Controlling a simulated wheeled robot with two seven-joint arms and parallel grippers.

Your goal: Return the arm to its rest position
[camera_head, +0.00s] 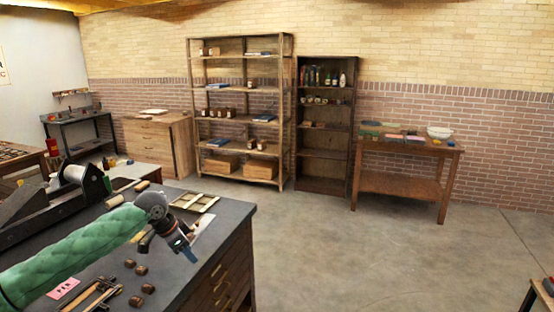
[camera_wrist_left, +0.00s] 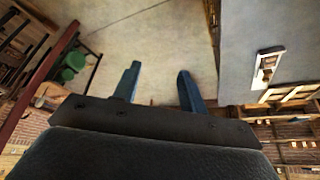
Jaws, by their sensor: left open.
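My left arm (camera_head: 75,255), in a green quilted sleeve, comes in from the left over the dark workbench in the head view. My left gripper (camera_head: 190,254) is near the bench's right edge, with its blue fingers pointing down and to the right. In the left wrist view the two blue fingers (camera_wrist_left: 159,88) stand apart with nothing between them, and bare floor shows beyond. My right gripper is not in view.
The dark workbench (camera_head: 225,225) carries a hand press (camera_head: 60,195), a wooden frame tray (camera_head: 195,202), several small brown knobs (camera_head: 140,269) and a pink card (camera_head: 63,288). Shelves (camera_head: 237,130) and a wooden table (camera_head: 410,148) stand along the brick wall. The floor between is clear.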

